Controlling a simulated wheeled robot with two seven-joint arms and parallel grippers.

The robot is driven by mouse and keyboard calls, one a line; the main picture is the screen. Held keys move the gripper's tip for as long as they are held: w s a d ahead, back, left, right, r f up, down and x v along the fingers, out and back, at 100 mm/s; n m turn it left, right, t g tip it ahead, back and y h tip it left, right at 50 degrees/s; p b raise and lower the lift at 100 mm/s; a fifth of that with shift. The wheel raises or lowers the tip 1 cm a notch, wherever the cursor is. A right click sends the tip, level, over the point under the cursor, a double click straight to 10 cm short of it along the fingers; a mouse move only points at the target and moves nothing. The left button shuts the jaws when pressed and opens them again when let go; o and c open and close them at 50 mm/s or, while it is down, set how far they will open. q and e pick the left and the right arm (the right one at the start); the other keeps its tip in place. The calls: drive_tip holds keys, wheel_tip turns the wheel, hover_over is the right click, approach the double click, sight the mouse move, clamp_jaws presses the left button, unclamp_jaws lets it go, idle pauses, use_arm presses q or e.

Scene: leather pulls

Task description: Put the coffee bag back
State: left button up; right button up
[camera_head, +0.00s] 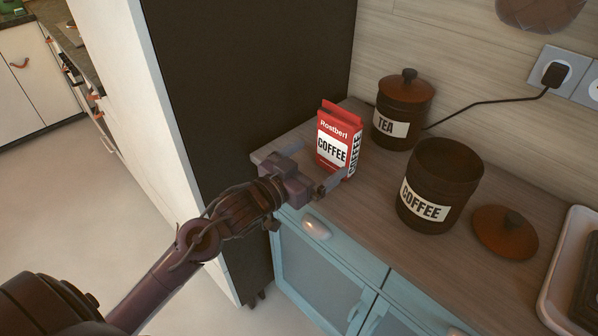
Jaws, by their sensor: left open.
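The red coffee bag (338,138) stands upright on the wooden counter, near its left end. My left gripper (325,165) is open at the near side of the bag's base. One finger shows at the bag's left and one in front of its lower right; I cannot tell whether they touch it. The brown coffee canister (425,205) stands open to the right of the bag. Its round lid (504,232) lies on the counter to the canister's right. My right gripper is not in view.
A lidded tea canister (403,108) stands behind the bag, by the wall. A black plug (555,75) and cord run along the wall. A white tray (566,275) is at the right edge. A tall dark panel (250,80) rises left of the counter (372,205).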

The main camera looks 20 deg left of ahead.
use_arm(q)
drive_tip(key=v, duration=0.5)
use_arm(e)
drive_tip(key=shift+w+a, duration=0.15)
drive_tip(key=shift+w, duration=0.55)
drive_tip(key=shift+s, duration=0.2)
